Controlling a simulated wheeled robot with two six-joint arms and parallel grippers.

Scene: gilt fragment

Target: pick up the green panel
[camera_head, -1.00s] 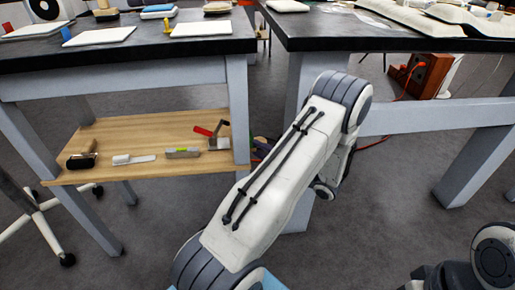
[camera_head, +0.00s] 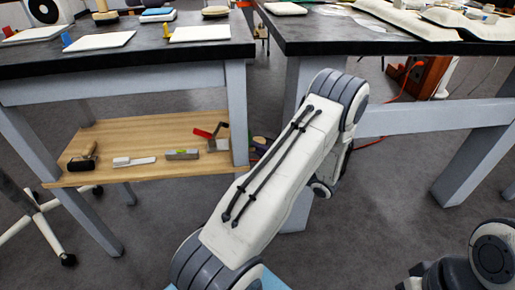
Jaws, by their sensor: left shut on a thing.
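No green panel can be made out for sure in the head view. My left arm (camera_head: 265,185) fills the middle of the picture, rising from the bottom to an elbow (camera_head: 340,95) and folding back down behind itself. The jaws of my left gripper are hidden behind this arm, and so is whatever may be between them. A small dark and olive patch (camera_head: 262,143) shows between the arm and the table leg; I cannot tell what it is. Part of my right arm (camera_head: 492,255) shows at the lower right, without its gripper.
A black-topped table (camera_head: 120,58) at the left carries white slabs (camera_head: 100,41) and small pieces. Its wooden lower shelf (camera_head: 130,135) holds a roller (camera_head: 84,158), a brush (camera_head: 134,161), a grey block (camera_head: 182,154) and a red-handled tool (camera_head: 214,138). A second table (camera_head: 330,35) stands right.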

